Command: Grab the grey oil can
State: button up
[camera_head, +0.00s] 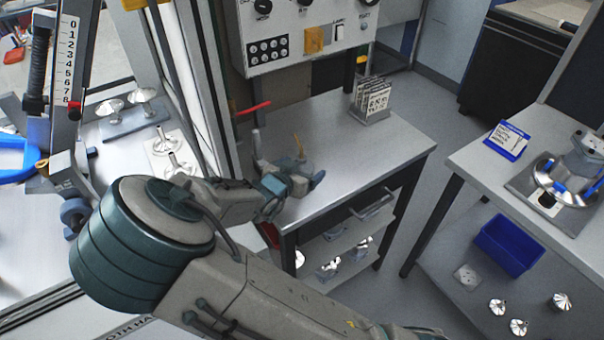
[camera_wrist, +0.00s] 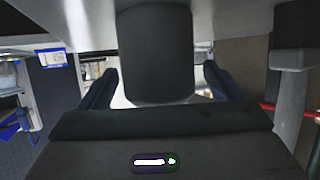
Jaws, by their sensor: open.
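A dark grey cylinder, which looks like the body of the grey oil can (camera_wrist: 155,55), stands between my fingers in the wrist view, where the scene appears upside down. My gripper (camera_head: 300,178) is low over the grey worktable, reaching in from the left. Its jaws also show in the wrist view (camera_wrist: 160,82), open, one finger on each side of the cylinder with gaps visible. In the head view my gripper hides most of the cylinder. A thin orange-tan spout (camera_head: 299,146) rises beside the fingers; whether it belongs to the can is unclear.
A light grey post (camera_head: 256,141) stands on the table close to my gripper, with a red lever (camera_head: 254,108) behind it. A card rack (camera_head: 372,101) is at the table's back. The table's (camera_head: 385,140) right side is clear. A control panel (camera_head: 305,35) overhangs the back.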

jog(key=shift+x, duration=0.95)
jog(key=c, duration=1.2)
jog(key=shift+r, duration=0.1)
